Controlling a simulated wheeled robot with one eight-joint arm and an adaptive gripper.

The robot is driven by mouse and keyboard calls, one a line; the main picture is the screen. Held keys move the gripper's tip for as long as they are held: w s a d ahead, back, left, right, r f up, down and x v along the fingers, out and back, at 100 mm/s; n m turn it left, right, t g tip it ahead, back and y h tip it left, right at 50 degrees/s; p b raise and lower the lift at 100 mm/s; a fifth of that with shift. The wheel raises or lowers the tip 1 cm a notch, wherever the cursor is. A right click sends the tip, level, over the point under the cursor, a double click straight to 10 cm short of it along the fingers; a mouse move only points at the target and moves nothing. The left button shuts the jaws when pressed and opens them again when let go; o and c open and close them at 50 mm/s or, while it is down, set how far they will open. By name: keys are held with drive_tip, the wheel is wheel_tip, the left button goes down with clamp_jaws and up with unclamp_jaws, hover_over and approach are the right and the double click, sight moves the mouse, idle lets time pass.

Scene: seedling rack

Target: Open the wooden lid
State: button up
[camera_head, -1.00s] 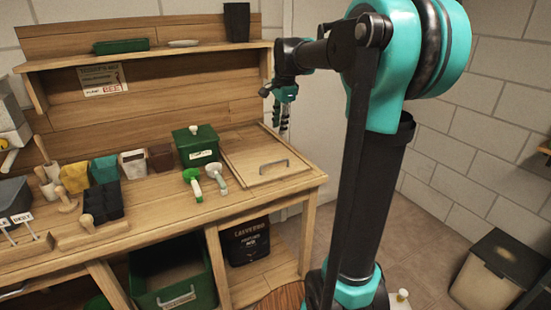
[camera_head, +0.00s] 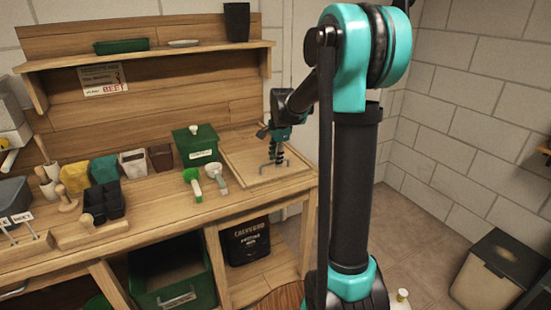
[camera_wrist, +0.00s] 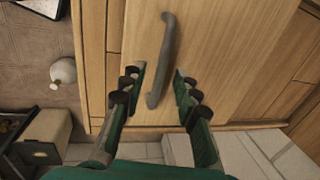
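The wooden lid (camera_head: 243,160) lies flat in the bench top at its right end, shut, with a grey bar handle (camera_head: 274,166) on it. In the wrist view the pale lid (camera_wrist: 220,50) fills the upper middle, and its curved handle (camera_wrist: 165,55) runs lengthwise between my fingers. My gripper (camera_head: 277,157) is over the lid, right by the handle in the head view. In the wrist view my gripper (camera_wrist: 160,85) is open, with one finger on each side of the handle's lower end and gaps visible on both sides. Whether the fingertips reach down to handle height is unclear.
A green box (camera_head: 197,147) stands just left of the lid, with two small green-and-white hand tools (camera_head: 216,178) in front. Pots and a black seedling tray (camera_head: 104,201) are farther left. A shelf (camera_head: 150,52) spans the back above the bench.

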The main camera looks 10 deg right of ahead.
drive_tip(key=shift+c, duration=0.4)
clamp_jaws()
drive_tip(key=w+a, duration=0.2)
drive_tip(key=w, duration=0.5)
drive_tip(key=w+a, duration=0.2)
drive_tip(key=w, duration=0.5)
drive_tip(key=w+a, duration=0.3)
drive_tip(key=w, duration=0.5)
drive_tip(key=shift+o, duration=0.4)
unclamp_jaws()
wheel_tip(320, 180, up, 12)
drive_tip(key=s, duration=0.2)
drive_tip(key=shift+d+f, duration=0.15)
drive_tip(key=shift+d, duration=0.15)
